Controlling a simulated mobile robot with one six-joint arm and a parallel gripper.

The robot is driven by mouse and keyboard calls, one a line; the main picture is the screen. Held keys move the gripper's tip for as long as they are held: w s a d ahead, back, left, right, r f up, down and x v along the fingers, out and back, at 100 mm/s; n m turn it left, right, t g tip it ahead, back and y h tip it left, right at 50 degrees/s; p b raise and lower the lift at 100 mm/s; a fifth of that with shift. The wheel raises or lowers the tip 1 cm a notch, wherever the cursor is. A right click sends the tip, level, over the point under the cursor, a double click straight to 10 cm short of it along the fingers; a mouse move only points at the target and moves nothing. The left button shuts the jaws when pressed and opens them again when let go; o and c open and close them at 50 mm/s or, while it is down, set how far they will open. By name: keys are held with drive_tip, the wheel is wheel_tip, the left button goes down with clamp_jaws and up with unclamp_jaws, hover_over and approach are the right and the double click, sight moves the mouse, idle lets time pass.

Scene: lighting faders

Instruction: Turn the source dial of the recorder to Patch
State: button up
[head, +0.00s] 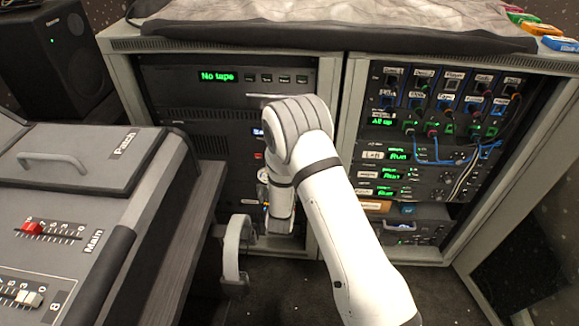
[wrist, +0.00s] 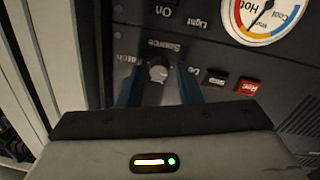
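The source dial (wrist: 157,72) is a small round grey knob on a dark panel in the wrist view, under an upside-down "Source" label. A partly covered label ending in "atch" is to its left and another partly covered label is to its right. I cannot make out clearly which way its pointer faces. My gripper (wrist: 158,84) is open, with one dark blue finger on each side of the dial. Gaps show between the fingers and the knob. In the head view my white arm hides the dial and the fingertips.
The dark panel also carries a Hot/Cool gauge (wrist: 262,18) and a red button (wrist: 247,86). In the head view a "No tape" display (head: 217,77) is higher in the left rack. A mixing desk (head: 80,165) stands left; a patch rack (head: 440,110) stands right.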

clamp_jaws()
